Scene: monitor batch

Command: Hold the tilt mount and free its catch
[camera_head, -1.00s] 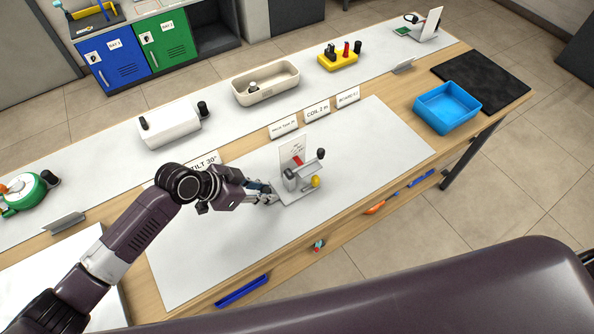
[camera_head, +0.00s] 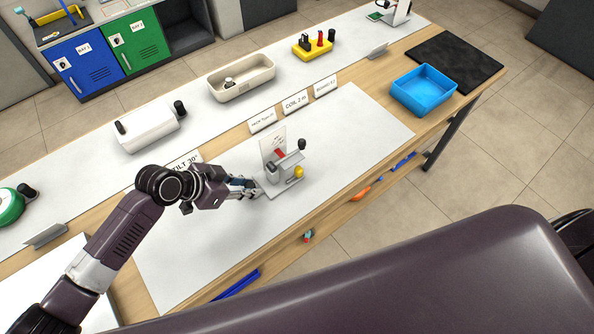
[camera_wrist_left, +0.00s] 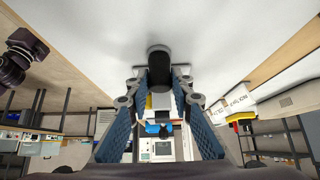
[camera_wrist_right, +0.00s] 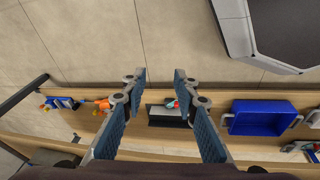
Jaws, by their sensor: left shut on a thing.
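The tilt mount (camera_head: 268,187) stands on the pale mat of the workbench. It has a grey base plate, an upright white card with a red pointer, a grey block, a black knob (camera_head: 301,144) and a yellow knob (camera_head: 298,172). My left gripper (camera_head: 254,189) is at its left end, low over the mat, shut on the mount. In the left wrist view a dark rounded part (camera_wrist_left: 160,68) shows between the fingertips; the rest of the mount is mostly hidden there. My right gripper (camera_wrist_right: 156,78) is open and empty in the right wrist view, and is outside the head view.
A blue bin (camera_head: 424,90) stands at the right, near a black mat (camera_head: 457,58). A beige tray (camera_head: 241,78), a white box (camera_head: 146,128) and a yellow holder (camera_head: 313,46) line the back. Standing labels (camera_head: 295,101) edge the work mat. The mat right of the mount is clear.

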